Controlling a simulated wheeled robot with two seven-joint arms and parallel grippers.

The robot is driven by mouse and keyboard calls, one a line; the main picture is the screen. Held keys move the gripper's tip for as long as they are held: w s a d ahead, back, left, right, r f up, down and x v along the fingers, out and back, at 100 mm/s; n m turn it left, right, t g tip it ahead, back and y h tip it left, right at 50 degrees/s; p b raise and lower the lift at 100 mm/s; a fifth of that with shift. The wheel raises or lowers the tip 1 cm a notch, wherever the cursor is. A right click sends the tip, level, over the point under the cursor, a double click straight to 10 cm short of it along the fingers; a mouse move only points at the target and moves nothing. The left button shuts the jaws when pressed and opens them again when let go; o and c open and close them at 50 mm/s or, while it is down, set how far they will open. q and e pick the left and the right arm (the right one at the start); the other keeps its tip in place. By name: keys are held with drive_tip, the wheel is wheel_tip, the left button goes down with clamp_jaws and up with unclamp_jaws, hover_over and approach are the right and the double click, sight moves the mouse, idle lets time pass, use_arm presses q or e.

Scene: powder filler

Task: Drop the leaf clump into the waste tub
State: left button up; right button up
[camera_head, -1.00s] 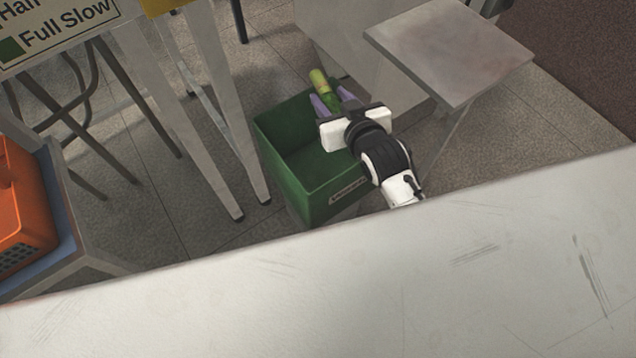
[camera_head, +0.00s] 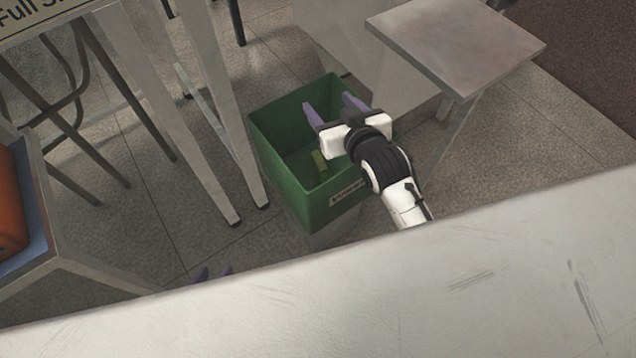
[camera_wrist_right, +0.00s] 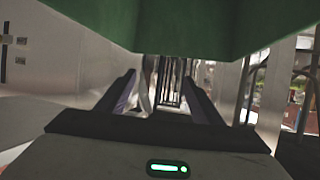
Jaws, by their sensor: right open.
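The leaf clump (camera_head: 319,164), a small yellow-green piece, shows inside the green waste tub (camera_head: 283,178) in the head view, below the tub's rim. I cannot tell whether it rests on the bottom or is still falling. My right gripper (camera_head: 332,104) is over the tub, its purple fingers spread apart with nothing between them. In the right wrist view, the open fingers (camera_wrist_right: 163,95) show below a green wall of the tub (camera_wrist_right: 200,30).
A pale worn surface (camera_head: 420,290) fills the foreground. A small metal table (camera_head: 455,45) stands right of the tub, and metal legs (camera_head: 215,130) stand close on its left. An orange container (camera_head: 10,200) sits at the left edge. Speckled floor shows between them.

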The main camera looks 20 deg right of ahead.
drive_tip(key=p+v, duration=0.2)
drive_tip(key=v, duration=0.8)
drive_tip(key=shift+s, duration=0.15)
